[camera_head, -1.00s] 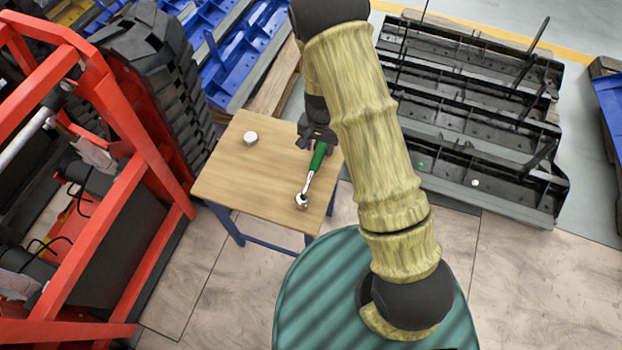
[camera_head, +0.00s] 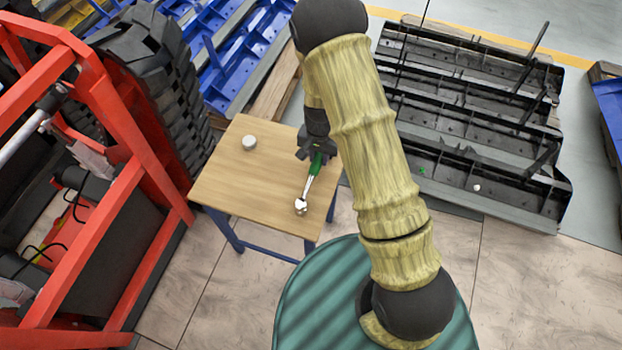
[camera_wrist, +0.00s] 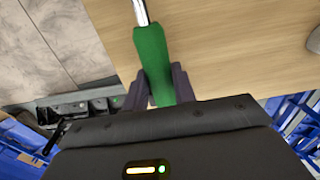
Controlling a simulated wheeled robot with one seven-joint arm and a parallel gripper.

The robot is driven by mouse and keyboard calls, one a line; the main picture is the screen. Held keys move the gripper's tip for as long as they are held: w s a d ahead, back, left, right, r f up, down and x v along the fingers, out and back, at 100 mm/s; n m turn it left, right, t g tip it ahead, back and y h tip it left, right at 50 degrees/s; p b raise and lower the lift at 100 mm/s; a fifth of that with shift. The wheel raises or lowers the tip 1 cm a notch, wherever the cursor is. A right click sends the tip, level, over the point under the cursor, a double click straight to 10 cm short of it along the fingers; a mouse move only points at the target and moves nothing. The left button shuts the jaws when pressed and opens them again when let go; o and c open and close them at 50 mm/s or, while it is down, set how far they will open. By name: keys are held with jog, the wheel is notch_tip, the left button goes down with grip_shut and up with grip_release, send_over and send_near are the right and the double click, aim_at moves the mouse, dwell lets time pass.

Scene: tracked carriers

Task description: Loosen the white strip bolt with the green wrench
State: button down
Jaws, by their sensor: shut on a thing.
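The green wrench (camera_head: 309,183) has a green handle and a shiny metal shaft and head. It lies on or just above the small wooden table (camera_head: 235,185), head towards the table's front edge. My gripper (camera_head: 316,157) is shut on the handle near its far end. In the wrist view the dark fingers (camera_wrist: 161,88) sit on both sides of the green handle (camera_wrist: 152,55). A small white spot (camera_head: 477,187), possibly the white strip bolt, shows on the black rack's front strip at right. A small green spot (camera_head: 422,170) is left of it.
A white round object (camera_head: 249,142) stands on the table's far left. A red frame (camera_head: 110,130) stands close on the left. The black slatted rack (camera_head: 480,120) fills the right. Blue racks (camera_head: 225,60) lie behind. Tiled floor (camera_head: 520,280) is open at front right.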

jog(key=shift+r+p, duration=3.15)
jog(key=shift+r, duration=0.4)
notch_tip(320, 180, up, 8)
jog(key=p, duration=0.6)
jog(key=shift+p, duration=0.4)
